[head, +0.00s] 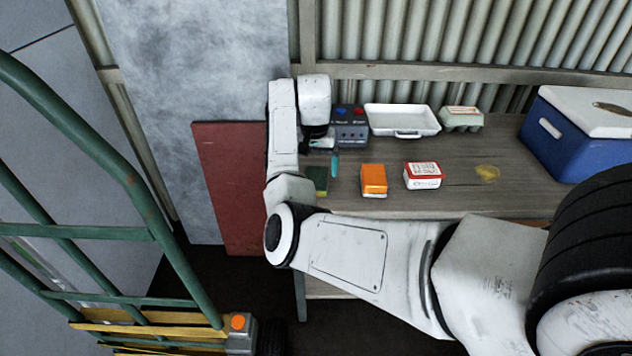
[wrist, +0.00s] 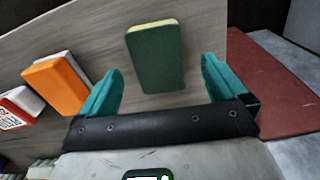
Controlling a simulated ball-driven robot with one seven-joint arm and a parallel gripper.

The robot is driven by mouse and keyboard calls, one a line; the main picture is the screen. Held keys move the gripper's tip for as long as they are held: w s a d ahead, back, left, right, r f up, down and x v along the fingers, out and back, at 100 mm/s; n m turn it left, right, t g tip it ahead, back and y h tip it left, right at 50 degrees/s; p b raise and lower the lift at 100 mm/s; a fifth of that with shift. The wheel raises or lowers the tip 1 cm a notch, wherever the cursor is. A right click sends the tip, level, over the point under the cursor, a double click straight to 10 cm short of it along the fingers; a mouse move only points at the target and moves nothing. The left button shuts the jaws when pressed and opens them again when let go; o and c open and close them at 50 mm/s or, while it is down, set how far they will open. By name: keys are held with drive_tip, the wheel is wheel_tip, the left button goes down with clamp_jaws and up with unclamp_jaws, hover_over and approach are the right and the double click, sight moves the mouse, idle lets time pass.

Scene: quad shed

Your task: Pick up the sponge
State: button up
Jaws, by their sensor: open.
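The sponge (wrist: 156,60) is a green block with a thin yellow edge, lying on the wooden table near its left end. In the head view the sponge (head: 318,180) is partly hidden by my arm. My gripper (wrist: 163,84) is open, with teal fingers on either side of the sponge's near end in the wrist view. The fingers look apart from the sponge; I cannot tell how high above the table they are. In the head view one teal fingertip of my gripper (head: 334,163) shows just behind the sponge.
An orange box (head: 374,179) and a red-and-white box (head: 423,176) stand right of the sponge. Behind are a grey control box (head: 349,128), a white tray (head: 402,120) and an egg carton (head: 462,118). A blue cooler (head: 570,140) stands far right. A red board (head: 230,185) leans left.

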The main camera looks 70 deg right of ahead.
sight(316, 178)
wheel_tip(316, 178, down, 4)
drive_tip(key=shift+s+f, duration=0.1)
drive_tip(key=shift+c, duration=0.2)
drive_tip(key=c, duration=1.1)
